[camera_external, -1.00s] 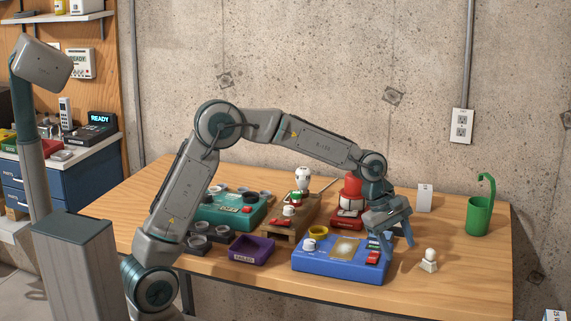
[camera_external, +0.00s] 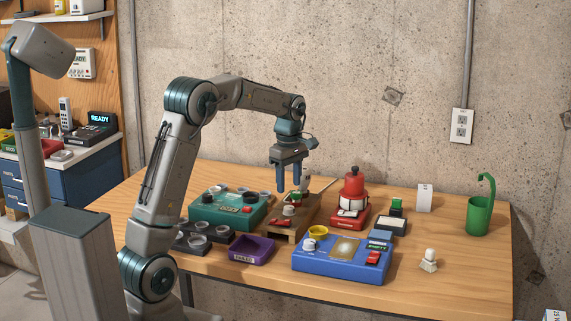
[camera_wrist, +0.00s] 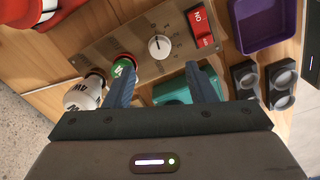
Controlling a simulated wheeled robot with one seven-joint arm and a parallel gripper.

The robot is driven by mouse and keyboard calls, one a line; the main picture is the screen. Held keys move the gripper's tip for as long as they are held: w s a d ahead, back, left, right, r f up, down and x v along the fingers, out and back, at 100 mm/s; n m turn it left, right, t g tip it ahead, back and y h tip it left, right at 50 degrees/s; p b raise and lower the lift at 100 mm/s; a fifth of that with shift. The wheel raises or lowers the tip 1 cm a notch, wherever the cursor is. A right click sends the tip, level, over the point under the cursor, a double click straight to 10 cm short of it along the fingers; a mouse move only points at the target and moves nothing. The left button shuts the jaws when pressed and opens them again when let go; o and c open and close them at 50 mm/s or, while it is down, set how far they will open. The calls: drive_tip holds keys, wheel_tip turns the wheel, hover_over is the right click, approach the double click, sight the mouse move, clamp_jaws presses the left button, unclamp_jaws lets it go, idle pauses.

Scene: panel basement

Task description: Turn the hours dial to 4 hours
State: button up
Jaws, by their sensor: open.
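A white round dial (camera_wrist: 159,46) with tick marks around it sits on a brown panel box (camera_wrist: 135,38) in the wrist view. The same dial (camera_external: 289,211) shows small in the external view. My gripper (camera_external: 286,188) points down above the back of the box, open and empty. In the wrist view its fingertips (camera_wrist: 158,76) are spread on the near side of the dial, apart from it. A second white knob (camera_external: 309,245) is on the blue box (camera_external: 340,268). I cannot read an hours label on either.
A teal box (camera_external: 225,212), a purple tray (camera_external: 252,250) and a red device (camera_external: 351,198) stand close around.

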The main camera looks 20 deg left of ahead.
sight(289, 206)
wheel_tip(289, 206, down, 7)
drive_tip(key=shift+f, duration=0.15)
drive_tip(key=c, duration=1)
